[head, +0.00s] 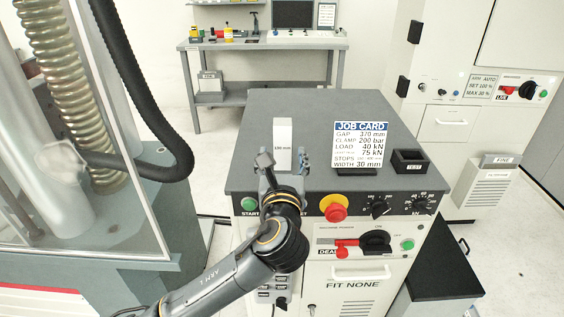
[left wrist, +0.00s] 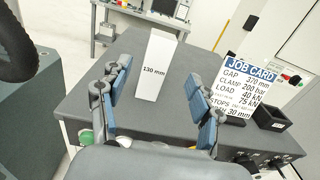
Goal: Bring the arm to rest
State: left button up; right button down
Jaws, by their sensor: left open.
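My left arm (head: 240,268) reaches in from the bottom left in the head view. My left gripper (head: 284,164) is over the near part of the grey console top (head: 262,112). In the left wrist view its two blue-padded fingers (left wrist: 162,98) are spread apart with nothing between them. A white block marked 130 mm (head: 283,132) stands upright on the console beyond the fingers, and it also shows in the left wrist view (left wrist: 156,66). My right gripper is in neither view.
A job card (head: 360,146) and a small black TEST bin (head: 410,161) stand right of the gripper. A red emergency button (head: 334,207) and knobs line the console's front. A machine with a clear guard (head: 75,150) and black hose (head: 145,95) stands left.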

pick_arm(q)
jog(key=shift+s, duration=0.45)
